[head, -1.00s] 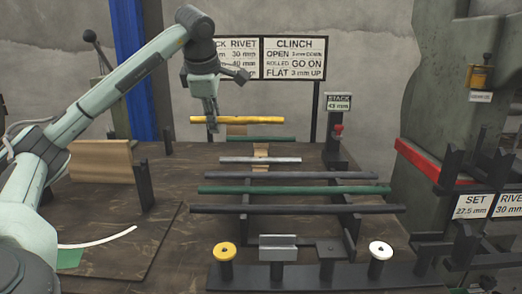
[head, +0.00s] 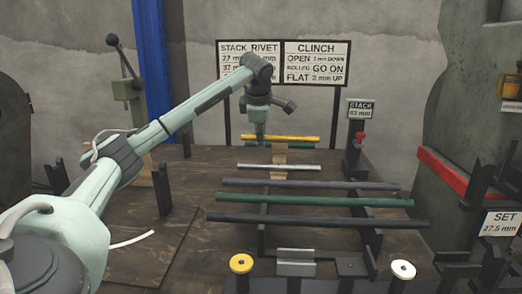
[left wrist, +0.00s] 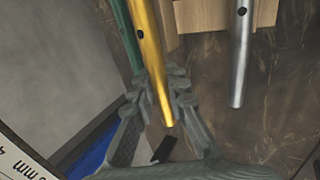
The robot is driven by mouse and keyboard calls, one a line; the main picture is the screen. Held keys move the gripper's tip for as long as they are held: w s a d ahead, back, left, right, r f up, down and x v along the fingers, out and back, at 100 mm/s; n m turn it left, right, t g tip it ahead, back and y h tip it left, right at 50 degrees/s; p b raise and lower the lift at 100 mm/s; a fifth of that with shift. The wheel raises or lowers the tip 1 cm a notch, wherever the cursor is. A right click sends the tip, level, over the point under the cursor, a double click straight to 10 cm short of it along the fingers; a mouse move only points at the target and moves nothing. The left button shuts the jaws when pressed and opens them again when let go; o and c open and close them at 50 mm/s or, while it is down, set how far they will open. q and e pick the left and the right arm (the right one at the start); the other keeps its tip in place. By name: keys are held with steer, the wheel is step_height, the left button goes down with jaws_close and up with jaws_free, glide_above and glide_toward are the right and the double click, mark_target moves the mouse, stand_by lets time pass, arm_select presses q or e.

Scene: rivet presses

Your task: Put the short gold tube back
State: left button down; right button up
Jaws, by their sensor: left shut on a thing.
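The short gold tube (head: 290,138) lies level across the back of the tube rack, behind the short silver tube (head: 280,167). My left gripper (head: 261,138) reaches down and is shut on the gold tube left of its middle. In the left wrist view, the gold tube (left wrist: 150,55) runs between the fingers (left wrist: 161,82), with a green tube (left wrist: 121,35) close on one side and the silver tube (left wrist: 242,50) apart on the other. I cannot tell whether the gold tube touches its supports. My right gripper is out of view.
Longer grey (head: 310,185), green (head: 315,200) and dark (head: 320,219) tubes lie nearer on the rack. A post with a stack sign (head: 361,110) stands right of the rack. Signboards (head: 317,50) stand behind. A green press (head: 465,110) fills the right side.

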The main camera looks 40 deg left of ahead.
arm_select(q)
step_height(320, 180, down, 4)
steer(key=shift+r, duration=0.2)
steer(key=shift+f, duration=0.15)
steer(key=c, duration=1.5)
jaws_free()
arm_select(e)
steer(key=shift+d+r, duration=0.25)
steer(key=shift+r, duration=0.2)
